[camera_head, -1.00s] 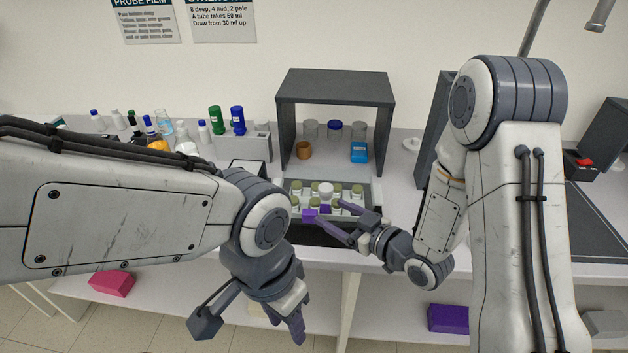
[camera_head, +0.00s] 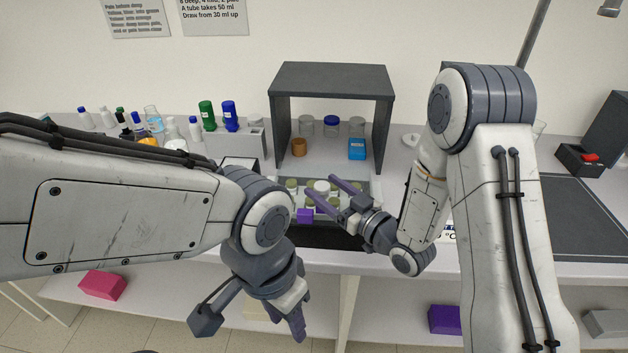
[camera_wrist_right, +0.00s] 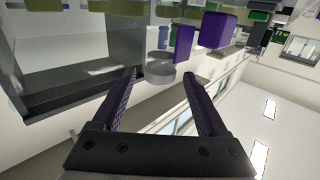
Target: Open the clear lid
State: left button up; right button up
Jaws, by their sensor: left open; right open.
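A dark box (camera_head: 325,238) at the bench's front edge holds several olive-capped vials and a white-capped one. A see-through cover seems to lie over them, but its edges are hard to make out. A purple block-like tab (camera_head: 305,215) is at the box's front; it also shows in the right wrist view (camera_wrist_right: 217,30). My right gripper (camera_head: 320,186) is open and empty, its purple fingers over the box in the picture, beside and past the tab. It also shows in the right wrist view (camera_wrist_right: 158,76). My left gripper (camera_head: 250,322) is open, low in front of the bench, away from the box.
A grey open-fronted shelf (camera_head: 333,78) behind the box shelters jars, a brown cup (camera_head: 299,147) and a blue box (camera_head: 357,149). Green (camera_head: 206,115) and blue (camera_head: 230,115) bottles stand at left. A dark mat (camera_head: 580,222) lies right.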

aim_at(313, 179)
jog(key=shift+p+x, duration=0.5)
jog(key=shift+x, duration=1.85)
grip_shut()
